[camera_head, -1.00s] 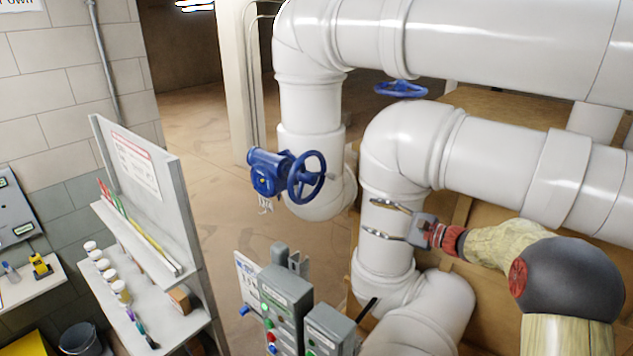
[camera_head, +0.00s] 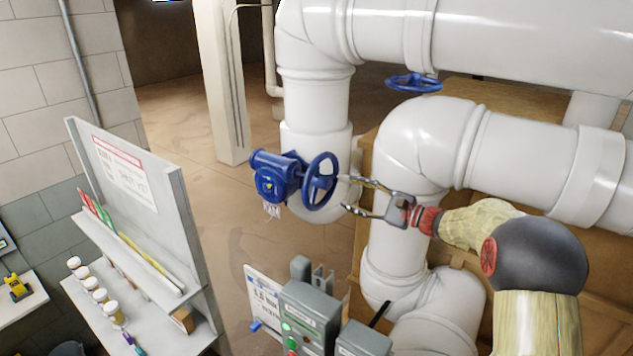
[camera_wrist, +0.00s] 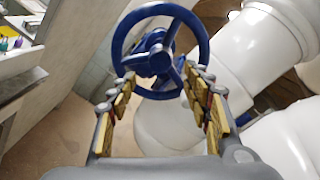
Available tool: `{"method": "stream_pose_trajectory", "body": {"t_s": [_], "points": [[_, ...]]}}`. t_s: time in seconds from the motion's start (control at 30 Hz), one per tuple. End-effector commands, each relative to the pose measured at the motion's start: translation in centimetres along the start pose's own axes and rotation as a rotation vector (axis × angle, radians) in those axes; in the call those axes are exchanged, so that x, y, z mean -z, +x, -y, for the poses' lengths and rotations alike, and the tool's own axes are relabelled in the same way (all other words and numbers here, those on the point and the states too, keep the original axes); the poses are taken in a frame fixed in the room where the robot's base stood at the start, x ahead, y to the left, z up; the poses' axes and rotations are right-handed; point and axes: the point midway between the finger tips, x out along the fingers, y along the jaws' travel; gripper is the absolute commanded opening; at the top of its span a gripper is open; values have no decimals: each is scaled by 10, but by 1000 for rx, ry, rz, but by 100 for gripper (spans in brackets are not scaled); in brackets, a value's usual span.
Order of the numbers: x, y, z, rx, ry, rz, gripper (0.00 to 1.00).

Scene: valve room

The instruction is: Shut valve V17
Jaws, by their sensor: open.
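A blue valve with a spoked handwheel (camera_head: 320,181) sits on the white vertical pipe in the head view. A small white tag (camera_head: 271,211) hangs under its body; I cannot read it surely. My gripper (camera_head: 347,194) is open and empty, just right of the handwheel, fingers pointing at it. In the wrist view the handwheel (camera_wrist: 160,63) faces me, and the two padded fingers (camera_wrist: 160,82) reach toward its lower rim, one on each side. The fingertips look close to the rim; I cannot tell whether they touch.
Another blue handwheel (camera_head: 413,83) is on the upper pipe. A white pipe elbow (camera_head: 425,135) stands close behind my gripper. Grey control boxes (camera_head: 308,318) stand below, and a shelf board (camera_head: 140,200) with bottles is at left. Floor shows between shelf and pipes.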

Motion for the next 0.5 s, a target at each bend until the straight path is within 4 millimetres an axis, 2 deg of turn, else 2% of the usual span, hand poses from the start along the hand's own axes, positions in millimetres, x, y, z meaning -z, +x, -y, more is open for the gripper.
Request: {"method": "stream_pose_trajectory", "body": {"t_s": [0.17, 0.5], "points": [[0, 12, 0, -1, 1, 1, 49], [-2, 63, 1, -1, -1, 1, 49]]}}
